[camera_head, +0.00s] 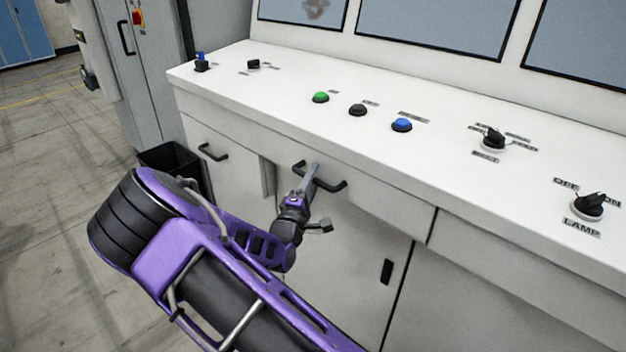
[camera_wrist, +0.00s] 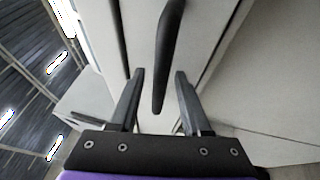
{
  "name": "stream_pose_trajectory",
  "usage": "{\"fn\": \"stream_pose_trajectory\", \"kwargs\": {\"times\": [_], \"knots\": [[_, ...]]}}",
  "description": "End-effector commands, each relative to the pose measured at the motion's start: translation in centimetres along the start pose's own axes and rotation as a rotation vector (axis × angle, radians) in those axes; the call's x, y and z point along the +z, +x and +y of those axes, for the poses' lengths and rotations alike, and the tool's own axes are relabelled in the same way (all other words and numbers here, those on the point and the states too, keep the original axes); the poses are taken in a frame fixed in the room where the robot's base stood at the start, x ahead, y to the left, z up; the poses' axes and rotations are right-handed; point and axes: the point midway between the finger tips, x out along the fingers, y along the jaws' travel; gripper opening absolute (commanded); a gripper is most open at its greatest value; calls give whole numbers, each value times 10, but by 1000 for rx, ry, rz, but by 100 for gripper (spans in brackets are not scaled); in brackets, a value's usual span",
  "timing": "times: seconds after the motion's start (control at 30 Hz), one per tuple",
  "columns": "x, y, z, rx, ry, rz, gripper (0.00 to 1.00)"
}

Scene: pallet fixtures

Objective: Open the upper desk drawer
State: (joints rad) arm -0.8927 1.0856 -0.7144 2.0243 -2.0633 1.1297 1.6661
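The upper drawer (camera_head: 375,202) is a white front panel under the desk top, and it looks closed. Its black bar handle (camera_head: 328,187) runs across the upper part of the panel. My gripper (camera_head: 309,176) is at the left part of this handle. In the wrist view the handle (camera_wrist: 166,60) runs between the two dark fingers of my gripper (camera_wrist: 160,73), with a finger on each side. The fingers stand apart, with visible gaps to the handle, so my gripper is open. In the head view my wrist hides part of the panel below the handle.
Another front with a black handle (camera_head: 213,152) is to the left. A cabinet door with a dark recessed pull (camera_head: 386,271) is below the drawer. The desk top (camera_head: 290,75) carries buttons and knobs. A black bin (camera_head: 172,160) stands at the left; open floor lies beyond.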

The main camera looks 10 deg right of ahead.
Motion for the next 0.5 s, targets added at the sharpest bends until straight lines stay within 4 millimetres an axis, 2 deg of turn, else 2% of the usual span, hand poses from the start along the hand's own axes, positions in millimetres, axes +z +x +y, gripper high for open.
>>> {"fn": "stream_pose_trajectory", "kwargs": {"times": [0.03,0.23,0.5], "knots": [[0,0,0,0,0,0,37],[0,0,0,0,0,0,1],[0,0,0,0,0,0,0]]}}
